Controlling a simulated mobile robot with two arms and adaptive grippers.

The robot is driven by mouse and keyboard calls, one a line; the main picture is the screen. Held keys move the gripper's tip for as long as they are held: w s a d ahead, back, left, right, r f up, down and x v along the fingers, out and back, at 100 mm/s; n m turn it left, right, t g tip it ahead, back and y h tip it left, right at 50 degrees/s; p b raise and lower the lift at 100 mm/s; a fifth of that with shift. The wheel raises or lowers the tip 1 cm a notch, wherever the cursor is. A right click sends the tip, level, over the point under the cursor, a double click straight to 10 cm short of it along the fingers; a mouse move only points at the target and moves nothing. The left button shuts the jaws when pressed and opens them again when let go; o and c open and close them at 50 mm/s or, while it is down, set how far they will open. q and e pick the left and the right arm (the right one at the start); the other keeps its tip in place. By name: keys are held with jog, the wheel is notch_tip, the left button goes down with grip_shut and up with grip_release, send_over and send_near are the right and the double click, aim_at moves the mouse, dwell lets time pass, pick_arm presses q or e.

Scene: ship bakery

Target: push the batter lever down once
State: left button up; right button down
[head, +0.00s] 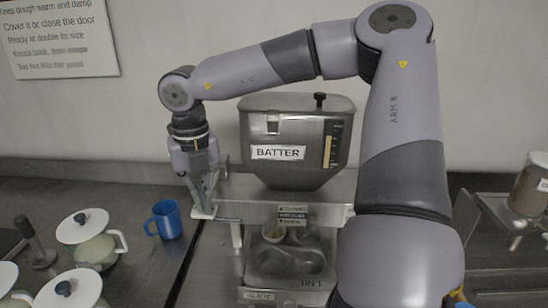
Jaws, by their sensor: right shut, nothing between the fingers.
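The steel batter dispenser (290,180), labelled BATTER, stands at the middle against the wall. A thin bar at the left side of its body, seemingly the batter lever (229,220), runs left towards my right gripper (203,210). My right gripper points down, shut and empty, at the dispenser's left side. Its fingertips are at or very near the bar's left end; I cannot tell whether they touch. The fingers partly hide that end. My left gripper is out of view.
A blue mug (164,220) and several white lidded pots (96,247) stand on the counter at left. A canister (531,184) stands at right.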

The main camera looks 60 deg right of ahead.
jog(key=shift+f+b, duration=0.5)
jog(key=shift+f, duration=0.25)
jog(key=shift+r, duration=0.15)
jog(key=shift+r+p, duration=2.4)
jog(key=shift+r, duration=1.55)
notch_tip(320, 180, up, 6)
jog(key=p, duration=0.3)
jog(key=shift+p, duration=0.3)
